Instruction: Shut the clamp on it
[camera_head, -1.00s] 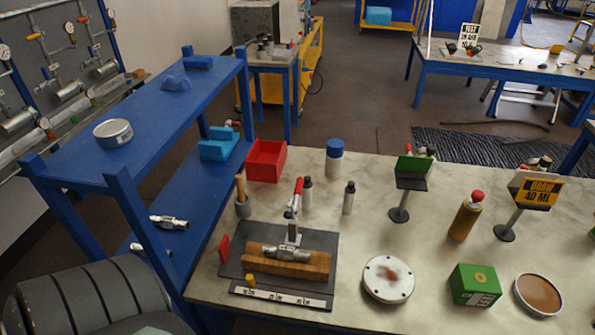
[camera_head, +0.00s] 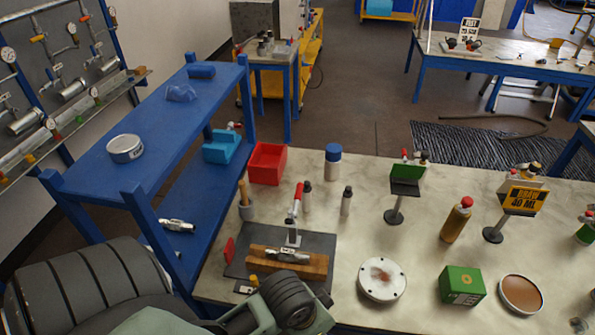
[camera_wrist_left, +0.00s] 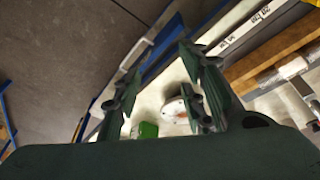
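The toggle clamp (camera_head: 294,218) has a red handle that stands upright, on a dark board (camera_head: 322,243) at the left of the bench. A small metal vessel (camera_head: 288,256) lies in front of the clamp's post on a wooden block (camera_head: 262,262). Whether the clamp touches the vessel is too small to tell. My left arm reaches in low, and its wrist covers the board's front edge. In the left wrist view my left gripper (camera_wrist_left: 160,88) has its fingers spread and empty. The wooden block (camera_wrist_left: 275,52) is off to its right there. My right gripper is not in view.
A red bin (camera_head: 268,163), a cup with a wooden handle (camera_head: 246,207) and bottles (camera_head: 346,200) stand behind the board. A white flanged disc (camera_head: 382,279) and a green box (camera_head: 461,286) are to its right. A blue shelf (camera_head: 150,140) stands at left.

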